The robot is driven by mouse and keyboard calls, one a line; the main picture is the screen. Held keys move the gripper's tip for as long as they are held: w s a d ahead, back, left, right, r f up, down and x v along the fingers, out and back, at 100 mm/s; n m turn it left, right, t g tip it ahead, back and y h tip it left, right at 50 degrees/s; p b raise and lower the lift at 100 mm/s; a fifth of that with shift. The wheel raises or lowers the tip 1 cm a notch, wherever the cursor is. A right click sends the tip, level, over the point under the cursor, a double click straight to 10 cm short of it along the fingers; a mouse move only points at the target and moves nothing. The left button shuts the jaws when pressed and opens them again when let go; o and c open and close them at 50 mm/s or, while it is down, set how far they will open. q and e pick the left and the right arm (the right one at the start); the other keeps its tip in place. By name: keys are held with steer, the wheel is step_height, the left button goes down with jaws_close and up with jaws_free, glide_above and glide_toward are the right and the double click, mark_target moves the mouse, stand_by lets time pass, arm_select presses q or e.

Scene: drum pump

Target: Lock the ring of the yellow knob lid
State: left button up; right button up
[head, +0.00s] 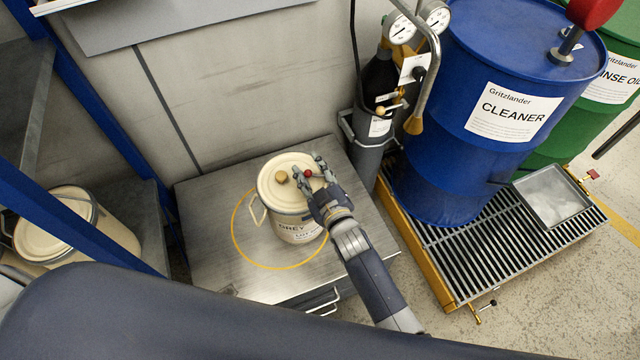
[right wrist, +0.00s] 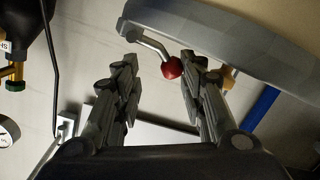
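A cream pail (head: 296,228) with a grey label stands inside a yellow circle on the grey metal table. Its cream lid (head: 283,196) has a yellow knob (head: 282,177) on top. A red ball (head: 307,173) shows at the lid's right side. In the right wrist view the red ball (right wrist: 172,68) sits on the end of a bent metal lever, beside the grey ring (right wrist: 215,35). My right gripper (head: 308,165) is over the lid's right edge. Its fingers (right wrist: 158,78) are spread, with the ball between them, closer to one finger; contact cannot be told. My left gripper is not in view.
A gas cylinder (head: 370,150) with gauges stands right of the table (head: 205,225). A blue drum (head: 445,140) and a green drum (head: 612,108) stand on a grated pallet (head: 470,255). Another cream pail (head: 110,232) is on the left, behind a blue post. The table is clear left of the pail.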

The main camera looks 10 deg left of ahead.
steer(key=v, duration=1.1)
steer(key=shift+s, duration=0.2)
steer(key=shift+d, duration=0.1)
